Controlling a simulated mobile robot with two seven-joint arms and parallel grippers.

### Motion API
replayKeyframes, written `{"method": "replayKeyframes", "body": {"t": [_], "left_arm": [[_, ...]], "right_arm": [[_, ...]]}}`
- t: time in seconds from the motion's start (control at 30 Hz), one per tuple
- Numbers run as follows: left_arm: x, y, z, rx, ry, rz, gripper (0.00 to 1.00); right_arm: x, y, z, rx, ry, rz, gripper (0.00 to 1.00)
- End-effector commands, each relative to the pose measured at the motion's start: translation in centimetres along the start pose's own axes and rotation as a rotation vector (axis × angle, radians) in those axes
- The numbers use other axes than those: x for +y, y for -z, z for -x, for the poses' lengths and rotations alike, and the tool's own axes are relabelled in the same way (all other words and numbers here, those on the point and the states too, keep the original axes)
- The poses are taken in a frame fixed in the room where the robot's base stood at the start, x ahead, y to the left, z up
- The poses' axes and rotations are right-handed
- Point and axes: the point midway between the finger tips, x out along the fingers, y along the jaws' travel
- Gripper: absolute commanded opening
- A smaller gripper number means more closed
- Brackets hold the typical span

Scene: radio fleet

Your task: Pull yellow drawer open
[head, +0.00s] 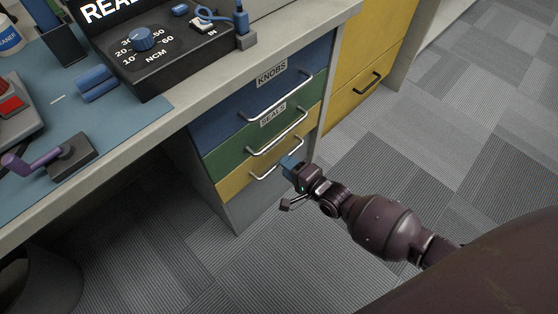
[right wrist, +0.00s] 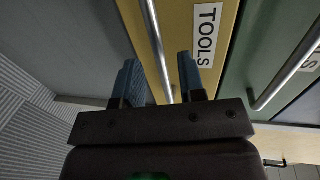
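The yellow drawer (head: 234,184) is the lowest of a stack under the desk and looks shut in the head view. Its label reads TOOLS in the right wrist view, where its yellow front (right wrist: 192,12) fills the upper middle. Its silver bar handle (right wrist: 157,38) runs between the two blue fingers of my right gripper (right wrist: 160,80). The fingers are apart, with gaps on both sides of the bar. In the head view my right gripper (head: 290,166) is at the right end of the handle (head: 262,174) and hides part of it. My left gripper is not in view.
Above are the green SEALS drawer (head: 235,146) and the blue KNOBS drawer (head: 245,108), both with protruding bar handles. The desktop edge (head: 175,122) overhangs them. Another yellow front (head: 372,55) with a dark handle stands to the right. The carpet (head: 255,265) in front is clear.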

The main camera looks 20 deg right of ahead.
Motion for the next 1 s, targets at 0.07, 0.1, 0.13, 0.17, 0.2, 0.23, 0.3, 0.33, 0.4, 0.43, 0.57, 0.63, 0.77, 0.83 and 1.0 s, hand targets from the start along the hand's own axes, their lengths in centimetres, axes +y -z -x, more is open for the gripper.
{"method": "replayKeyframes", "body": {"t": [0.07,0.1,0.13,0.17,0.2,0.23,0.3,0.33,0.4,0.43,0.57,0.63,0.77,0.83,1.0], "left_arm": [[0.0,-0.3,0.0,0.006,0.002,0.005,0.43],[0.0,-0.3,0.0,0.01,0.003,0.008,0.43],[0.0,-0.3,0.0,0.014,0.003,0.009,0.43],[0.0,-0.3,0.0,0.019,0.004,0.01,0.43],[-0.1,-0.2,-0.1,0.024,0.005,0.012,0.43],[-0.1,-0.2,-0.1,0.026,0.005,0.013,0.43],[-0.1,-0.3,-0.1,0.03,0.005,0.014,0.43],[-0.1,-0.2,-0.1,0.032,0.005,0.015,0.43],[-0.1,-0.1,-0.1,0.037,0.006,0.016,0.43],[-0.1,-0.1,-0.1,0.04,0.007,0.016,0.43],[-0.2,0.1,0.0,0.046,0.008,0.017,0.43],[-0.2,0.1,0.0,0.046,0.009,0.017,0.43],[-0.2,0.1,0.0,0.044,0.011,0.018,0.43],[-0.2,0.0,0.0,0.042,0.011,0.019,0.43],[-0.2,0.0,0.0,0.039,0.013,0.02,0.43]], "right_arm": [[0.3,-0.1,-1.1,0.0,-0.003,-0.003,0.37],[0.3,-0.1,-1.6,0.0,-0.003,-0.003,0.37],[0.3,0.0,-1.9,0.0,-0.004,-0.003,0.37],[0.3,0.0,-2.1,0.0,-0.004,-0.003,0.37],[0.3,0.0,-2.5,0.0,-0.003,-0.002,0.37],[0.2,0.0,-2.7,0.0,-0.003,-0.002,0.37],[0.2,0.0,-3.1,0.0,-0.002,-0.001,0.37],[0.1,0.0,-3.2,0.0,-0.002,-0.001,0.37],[0.1,0.0,-3.4,0.0,-0.001,0.0,0.37],[0.0,0.0,-3.5,0.0,-0.001,0.0,0.37],[0.0,0.0,-3.5,0.0,0.0,0.0,0.37],[-0.1,0.0,-3.5,0.0,0.0,0.0,0.37],[0.0,0.0,-3.5,0.0,0.0,0.0,0.23],[0.0,0.0,-3.5,0.0,0.0,0.0,0.12],[0.0,0.0,-3.5,0.0,0.0,0.0,0.0]]}}
